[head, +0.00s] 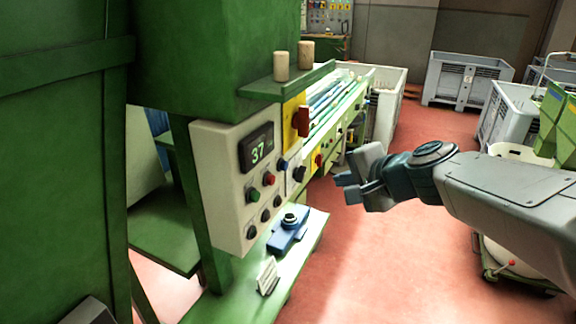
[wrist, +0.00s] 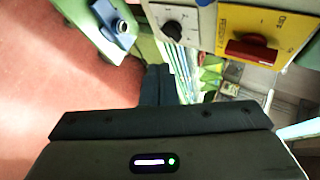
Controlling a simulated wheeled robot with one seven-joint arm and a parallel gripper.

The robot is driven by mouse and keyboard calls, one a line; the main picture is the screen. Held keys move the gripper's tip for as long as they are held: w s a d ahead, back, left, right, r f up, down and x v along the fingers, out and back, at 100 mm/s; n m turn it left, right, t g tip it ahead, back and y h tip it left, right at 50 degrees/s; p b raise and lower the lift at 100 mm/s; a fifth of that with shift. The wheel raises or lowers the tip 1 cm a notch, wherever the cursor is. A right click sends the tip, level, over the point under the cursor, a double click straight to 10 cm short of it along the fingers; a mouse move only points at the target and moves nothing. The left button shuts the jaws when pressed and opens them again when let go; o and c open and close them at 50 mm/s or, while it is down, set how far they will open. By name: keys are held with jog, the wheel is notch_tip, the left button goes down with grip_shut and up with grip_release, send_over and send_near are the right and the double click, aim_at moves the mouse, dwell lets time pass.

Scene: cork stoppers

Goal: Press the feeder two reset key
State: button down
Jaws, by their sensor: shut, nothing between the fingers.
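A pale control panel (head: 225,180) on the green machine faces my arm, with a display (head: 257,147) reading 37. Below the display are a green button (head: 253,194), a red button (head: 269,179), a blue button (head: 282,164) and several dark knobs or keys (head: 265,215).
A yellow panel with a red switch (head: 303,121) adjoins the pale one; the switch also shows in the wrist view (wrist: 251,50). A green shelf below holds a blue device (head: 287,236) and a white card (head: 267,275). Two corks (head: 282,67) stand on an upper ledge. Red floor (head: 370,260) is clear.

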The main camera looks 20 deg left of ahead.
aim_at(285, 166)
jog(key=shift+a, duration=0.1)
jog(key=a+p, duration=0.2)
jog(key=a, duration=0.6)
jog(key=shift+w+a+p, duration=0.3)
jog(key=shift+w+p, duration=0.05)
jog(key=shift+p, duration=0.05)
dwell(1.7)
jog(key=shift+a, duration=0.4)
jog(key=shift+a, duration=0.45)
dwell(0.6)
jog(key=shift+d, duration=0.1)
jog(key=shift+d+b, duration=0.35)
jog(key=shift+d, duration=0.4)
jog(key=shift+d, duration=0.1)
